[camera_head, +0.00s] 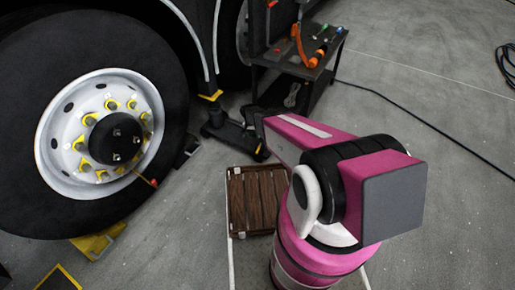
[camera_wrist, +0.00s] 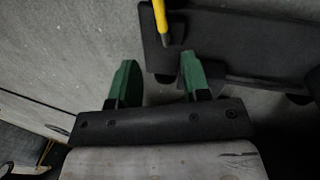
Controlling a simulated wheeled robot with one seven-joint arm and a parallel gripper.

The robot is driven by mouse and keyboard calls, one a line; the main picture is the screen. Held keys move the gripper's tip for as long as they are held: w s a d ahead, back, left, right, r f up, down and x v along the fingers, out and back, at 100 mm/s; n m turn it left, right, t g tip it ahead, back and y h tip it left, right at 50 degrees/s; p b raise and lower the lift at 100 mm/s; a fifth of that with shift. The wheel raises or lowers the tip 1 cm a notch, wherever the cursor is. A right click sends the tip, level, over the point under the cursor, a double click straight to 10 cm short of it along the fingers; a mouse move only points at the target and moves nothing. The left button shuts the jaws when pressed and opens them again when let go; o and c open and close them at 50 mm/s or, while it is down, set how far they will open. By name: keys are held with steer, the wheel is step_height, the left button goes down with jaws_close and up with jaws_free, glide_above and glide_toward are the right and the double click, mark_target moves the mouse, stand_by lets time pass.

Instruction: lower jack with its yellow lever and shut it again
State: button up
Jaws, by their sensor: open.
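The jack (camera_head: 232,134) is a low black unit on the floor under the vehicle, beside the big wheel. A yellow piece (camera_head: 211,96) shows at its top. In the wrist view the jack's dark body (camera_wrist: 235,45) fills the upper right. The yellow lever (camera_wrist: 160,18) rises from it at the top edge, its dark lower end close to the right fingertip. My gripper (camera_wrist: 157,75) is open and empty, its green fingers apart, with the lever beyond the gap between them. In the head view my arm hides most of the gripper.
The wheel (camera_head: 55,110) with yellow nut markers stands left of the jack. A black tool cart (camera_head: 325,75) with tools stands behind it. A brown slatted crate (camera_head: 237,205) lies near my arm. A cable (camera_head: 420,130) crosses the open floor at right.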

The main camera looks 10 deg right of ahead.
steer(key=f, duration=0.3)
steer(key=d+f, duration=0.1)
steer(key=f, duration=0.7)
steer(key=shift+s+d, duration=0.4)
steer(key=shift+r, duration=0.1)
jaws_close()
